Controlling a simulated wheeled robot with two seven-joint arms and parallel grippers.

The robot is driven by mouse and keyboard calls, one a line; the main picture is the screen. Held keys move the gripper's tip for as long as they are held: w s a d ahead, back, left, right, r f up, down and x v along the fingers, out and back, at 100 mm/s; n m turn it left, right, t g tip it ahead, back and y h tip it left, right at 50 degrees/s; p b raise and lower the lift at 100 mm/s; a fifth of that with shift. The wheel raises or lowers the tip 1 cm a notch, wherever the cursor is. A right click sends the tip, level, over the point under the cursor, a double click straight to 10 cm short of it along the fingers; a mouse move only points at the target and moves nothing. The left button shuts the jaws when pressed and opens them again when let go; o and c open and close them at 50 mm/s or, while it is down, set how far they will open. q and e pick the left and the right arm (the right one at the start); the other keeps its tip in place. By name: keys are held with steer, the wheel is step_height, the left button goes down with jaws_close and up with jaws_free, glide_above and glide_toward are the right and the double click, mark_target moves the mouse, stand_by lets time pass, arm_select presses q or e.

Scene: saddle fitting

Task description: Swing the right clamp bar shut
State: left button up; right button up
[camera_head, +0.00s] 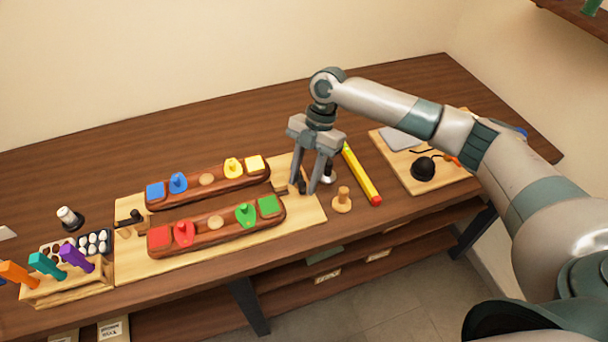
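The right clamp bar (281,191) is a small dark piece at the right end of the fitting board (312,213), near the right ends of the two rails. My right gripper (306,188) points down over it. Its two fingers stand apart, with a small dark knob showing between the tips; I cannot tell whether they touch it. The fingers partly hide the clamp. The left clamp (130,219) is a dark bar on a wooden block at the board's left end. My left gripper is not in view.
The back rail (224,187) and front rail (212,239) carry coloured blocks and knobs. A wooden peg (342,202) and a yellow-red bar (361,174) lie close right of my gripper.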

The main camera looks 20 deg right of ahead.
jaws_close()
